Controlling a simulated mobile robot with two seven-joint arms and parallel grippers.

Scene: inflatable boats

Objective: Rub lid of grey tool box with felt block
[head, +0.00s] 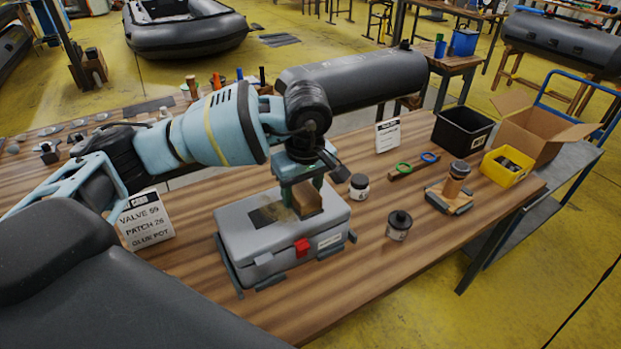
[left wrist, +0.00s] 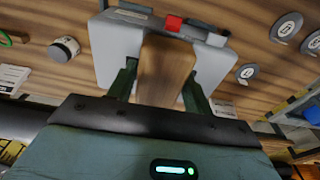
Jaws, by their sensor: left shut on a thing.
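The grey tool box (head: 243,247) stands on the wooden workbench with its lid shut and a red latch (head: 302,247) on its front. A dark patch (head: 268,215) lies on the lid. My left gripper (head: 303,200) is above the right part of the lid, shut on the brown felt block (head: 309,198). The block appears to touch the lid, beside the dark patch. In the left wrist view the felt block (left wrist: 165,70) sits between the two green fingers, with the grey tool box (left wrist: 118,45) behind it. My right gripper is not in view.
Jars (head: 398,225), a black bin (head: 462,131), a yellow bin (head: 505,167) and a cardboard box (head: 540,130) stand to the right. A printed card (head: 145,219) stands left of the tool box. A dark roll (head: 355,78) lies behind. Bench in front of the jars is clear.

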